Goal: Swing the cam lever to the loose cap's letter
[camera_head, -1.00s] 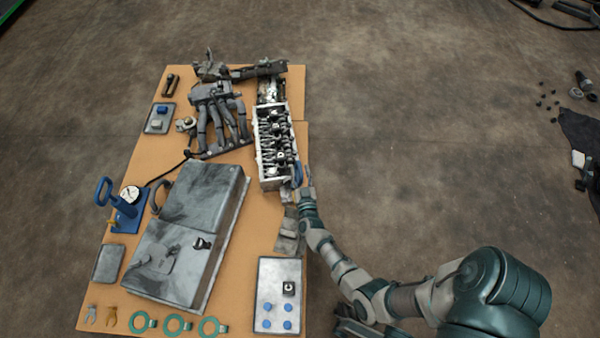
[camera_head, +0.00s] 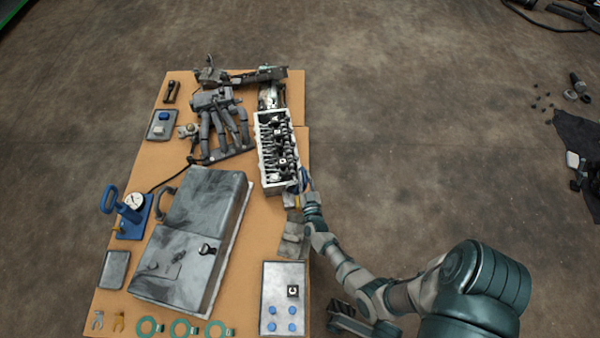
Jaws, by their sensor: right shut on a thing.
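The open cylinder head (camera_head: 263,145) lies along the right side of the board, with dark cam parts and springs inside its pale frame. The blue cam lever (camera_head: 304,176) is at the head's near right corner, partly hidden by my fingers. My right gripper (camera_head: 307,188) is shut on the lever. The loose cap (camera_head: 292,291) is a small dark block with a white letter that looks like C. It sits on the grey tray (camera_head: 271,273) at the near right, above several blue round pieces. Small letters on the head are hard to read. My left gripper is out of view.
A large grey cover (camera_head: 190,240) fills the middle of the board (camera_head: 150,165). A blue hand pump with a gauge (camera_head: 130,208) stands at left, and green rings (camera_head: 183,328) lie along the near edge. A grey block (camera_head: 293,238) lies beside my forearm.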

